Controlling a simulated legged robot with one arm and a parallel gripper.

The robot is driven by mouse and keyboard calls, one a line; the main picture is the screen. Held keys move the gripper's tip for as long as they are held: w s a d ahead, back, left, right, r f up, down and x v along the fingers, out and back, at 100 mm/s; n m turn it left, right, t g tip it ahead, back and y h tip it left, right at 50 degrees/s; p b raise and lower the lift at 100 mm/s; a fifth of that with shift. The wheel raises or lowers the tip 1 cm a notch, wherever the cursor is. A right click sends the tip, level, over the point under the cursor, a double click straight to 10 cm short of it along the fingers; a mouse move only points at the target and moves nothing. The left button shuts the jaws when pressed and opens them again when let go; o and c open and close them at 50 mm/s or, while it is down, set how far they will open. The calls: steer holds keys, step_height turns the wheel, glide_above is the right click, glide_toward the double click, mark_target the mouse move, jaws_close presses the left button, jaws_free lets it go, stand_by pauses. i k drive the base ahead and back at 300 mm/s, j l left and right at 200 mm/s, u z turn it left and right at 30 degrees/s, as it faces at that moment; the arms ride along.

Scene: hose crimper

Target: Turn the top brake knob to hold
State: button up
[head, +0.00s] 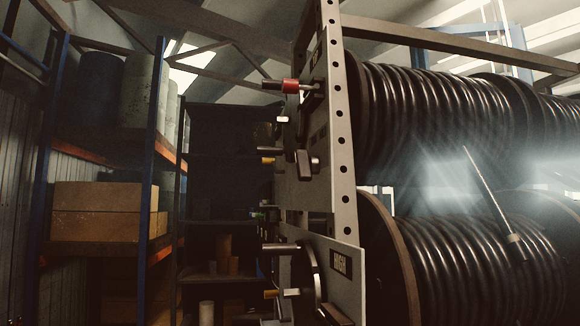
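A grey panel (307,130) seen almost edge-on carries several controls on the side of the hose reel rack. Near its top is a red-collared handle (291,86) on a metal rod. Below it is a dark knob (307,164) with a blocky grip. I cannot tell which of these is the top brake knob, and I cannot read its setting. A lower panel (349,285) has a bar handle (280,248), a curved dark part and a label (340,263) that seems to read "HIGH". My gripper is not in view.
Black hose is wound on an upper reel (435,110) and a lower reel (480,265) at right. A thin metal rod (487,192) slants between them. Blue-and-orange shelving (154,120) with boxes (100,210) and drums stands left.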

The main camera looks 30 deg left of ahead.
mark_target(307, 166)
steer(key=u, duration=1.4)
